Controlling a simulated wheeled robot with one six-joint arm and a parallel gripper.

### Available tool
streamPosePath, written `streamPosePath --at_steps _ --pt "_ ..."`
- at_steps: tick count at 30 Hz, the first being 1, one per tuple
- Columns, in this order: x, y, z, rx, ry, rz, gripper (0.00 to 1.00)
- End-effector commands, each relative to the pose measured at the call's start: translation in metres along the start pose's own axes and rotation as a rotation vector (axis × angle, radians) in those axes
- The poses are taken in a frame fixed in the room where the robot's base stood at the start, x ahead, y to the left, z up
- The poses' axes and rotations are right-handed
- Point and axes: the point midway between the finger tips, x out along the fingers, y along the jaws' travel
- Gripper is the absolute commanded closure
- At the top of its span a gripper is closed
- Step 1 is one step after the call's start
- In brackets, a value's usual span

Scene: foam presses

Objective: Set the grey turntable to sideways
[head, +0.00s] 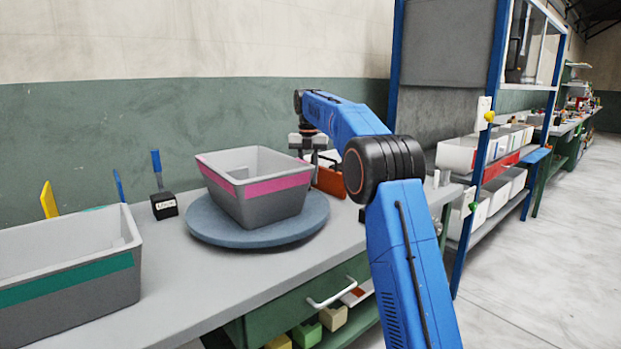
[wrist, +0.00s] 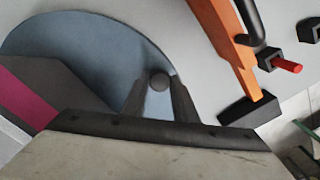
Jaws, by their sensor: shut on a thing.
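The grey-blue round turntable (head: 215,228) lies on the bench and carries a grey bin (head: 272,208) with a pink band. The bin's long side runs at a slant in the head view. In the wrist view the turntable (wrist: 100,40) fills the upper left, with the bin's corner (wrist: 62,88) at the left. A dark round knob (wrist: 160,82) stands at the turntable's rim. My gripper (wrist: 160,97) is shut on this knob, one finger on each side. In the head view my gripper (head: 314,157) is at the turntable's far right side, partly hidden by the bin.
An orange panel (wrist: 235,50) with a black handle stands close to the right of my gripper; it also shows in the head view (head: 330,181). A labelled black block (head: 164,205) with a blue lever and a green-banded bin (head: 70,275) are left. Shelves (head: 470,155) stand right.

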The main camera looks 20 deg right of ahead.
Motion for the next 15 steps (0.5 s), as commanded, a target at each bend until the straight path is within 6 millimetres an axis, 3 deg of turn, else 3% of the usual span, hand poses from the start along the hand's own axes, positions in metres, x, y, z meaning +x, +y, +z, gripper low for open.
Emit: streamPosePath --at_steps 15 --pt "-0.0002 0.0036 0.0051 -0.026 0.000 0.000 1.00"
